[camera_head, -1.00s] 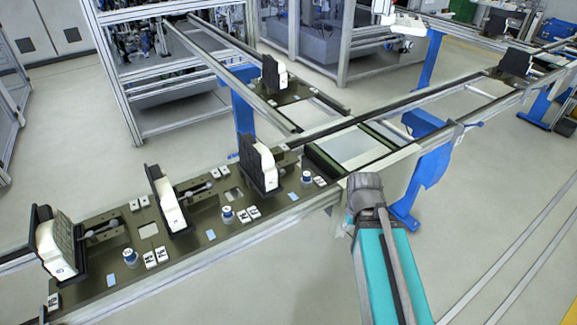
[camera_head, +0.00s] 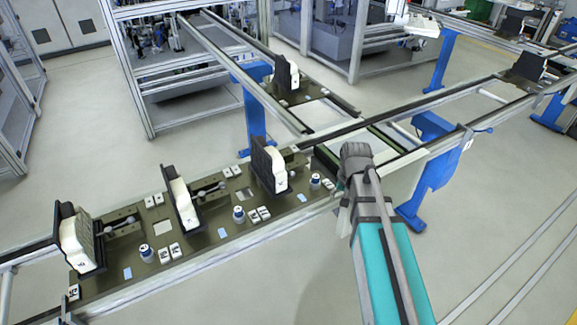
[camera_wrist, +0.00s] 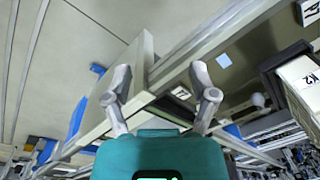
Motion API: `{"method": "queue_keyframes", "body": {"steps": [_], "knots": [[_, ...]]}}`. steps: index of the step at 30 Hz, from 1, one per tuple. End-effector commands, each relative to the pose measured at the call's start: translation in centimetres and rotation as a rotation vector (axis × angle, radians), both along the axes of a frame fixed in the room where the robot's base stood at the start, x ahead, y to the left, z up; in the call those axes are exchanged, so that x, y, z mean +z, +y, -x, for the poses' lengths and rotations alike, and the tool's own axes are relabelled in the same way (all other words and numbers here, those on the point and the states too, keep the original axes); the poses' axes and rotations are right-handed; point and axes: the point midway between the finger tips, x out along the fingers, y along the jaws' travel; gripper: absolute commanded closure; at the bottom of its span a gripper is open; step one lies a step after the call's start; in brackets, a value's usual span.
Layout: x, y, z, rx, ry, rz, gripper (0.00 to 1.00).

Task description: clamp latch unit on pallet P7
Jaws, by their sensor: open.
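A long dark pallet (camera_head: 205,238) lies on the conveyor at the lower left, carrying three upright black-and-white units: a left one (camera_head: 80,243), a middle one (camera_head: 183,203) and a right one (camera_head: 270,167). Small levers with ball ends stand beside them. The wrist view shows part of a white block marked K2 (camera_wrist: 300,72) at the right edge. My gripper (camera_wrist: 160,72) is open and empty, its two fingers spread above the conveyor rail and apart from the units. In the head view my arm mostly hides it.
Another pallet with a unit (camera_head: 287,75) stands on the branch line behind. A further unit (camera_head: 530,66) sits far right. Blue conveyor legs (camera_head: 432,170) and metal rails (camera_head: 425,95) lie close to my arm. The floor at the right (camera_head: 500,210) is clear.

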Motion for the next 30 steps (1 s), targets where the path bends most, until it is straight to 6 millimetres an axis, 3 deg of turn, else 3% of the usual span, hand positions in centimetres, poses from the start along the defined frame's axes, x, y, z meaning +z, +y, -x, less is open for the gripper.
{"method": "queue_keyframes", "body": {"steps": [1,3,9,12,18,30], "knots": [[2.1,1.6,-2.8,-0.02,-0.004,-0.012,0.26],[3.4,3.6,-5.2,-0.057,-0.007,-0.032,0.26],[6.8,9.3,-11.0,-0.156,-0.012,-0.084,0.26],[7.9,11.6,-12.9,-0.194,-0.01,-0.105,0.26],[8.9,14.1,-14.6,-0.235,-0.007,-0.127,0.26],[8.8,14.4,-14.7,-0.241,-0.007,-0.13,0.26]]}}
